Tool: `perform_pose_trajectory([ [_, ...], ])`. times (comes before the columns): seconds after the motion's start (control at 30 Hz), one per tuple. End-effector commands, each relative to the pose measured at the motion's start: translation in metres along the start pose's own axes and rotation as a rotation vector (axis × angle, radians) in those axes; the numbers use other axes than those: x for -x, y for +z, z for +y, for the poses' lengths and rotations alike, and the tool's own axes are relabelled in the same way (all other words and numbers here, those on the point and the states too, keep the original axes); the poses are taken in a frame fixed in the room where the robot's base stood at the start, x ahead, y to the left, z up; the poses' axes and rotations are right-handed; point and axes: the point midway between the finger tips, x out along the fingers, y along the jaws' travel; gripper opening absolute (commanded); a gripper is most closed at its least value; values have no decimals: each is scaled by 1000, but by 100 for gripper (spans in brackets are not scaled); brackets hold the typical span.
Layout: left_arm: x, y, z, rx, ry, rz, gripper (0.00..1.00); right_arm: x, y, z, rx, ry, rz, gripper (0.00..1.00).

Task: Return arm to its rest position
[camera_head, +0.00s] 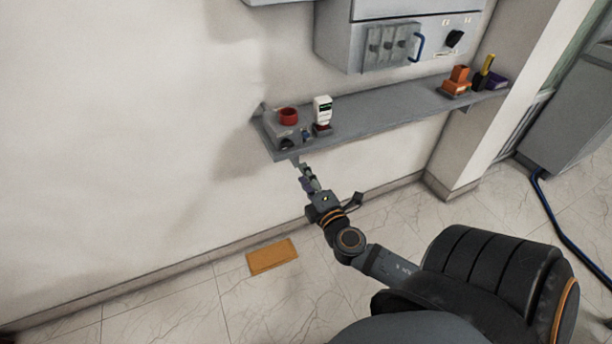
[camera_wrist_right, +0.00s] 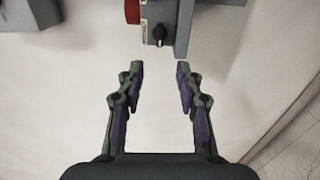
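My right arm reaches from the lower right toward the wall in the head view. Its gripper (camera_head: 305,177) is just below and in front of the left end of the grey shelf (camera_head: 385,108). In the right wrist view, the right gripper (camera_wrist_right: 159,68) has its two fingers well apart, with nothing between them. A grey box with a red part (camera_wrist_right: 132,10) and a black knob (camera_wrist_right: 159,33) shows beyond the fingertips. My left gripper is not in view.
A grey cabinet (camera_head: 340,42) hangs above. An orange-brown plate (camera_head: 272,257) lies on the floor. A blue cable (camera_head: 551,215) runs at right.

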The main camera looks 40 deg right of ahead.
Motion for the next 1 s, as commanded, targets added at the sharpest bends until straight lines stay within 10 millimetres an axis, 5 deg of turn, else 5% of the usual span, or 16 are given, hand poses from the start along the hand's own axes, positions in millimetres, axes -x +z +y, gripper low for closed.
perform_pose_trajectory([
  [0.57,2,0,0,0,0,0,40,-1,5,-12,-10,-27,-11,36],
  [0.67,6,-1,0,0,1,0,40,-4,21,-56,-54,-129,-52,36],
  [0.77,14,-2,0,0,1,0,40,4,47,-133,-145,-299,-127,36],
  [0.87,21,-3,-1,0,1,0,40,28,69,-217,-268,-481,-219,36],
  [1.0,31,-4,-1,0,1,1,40,91,84,-324,-465,-720,-373,36],
])
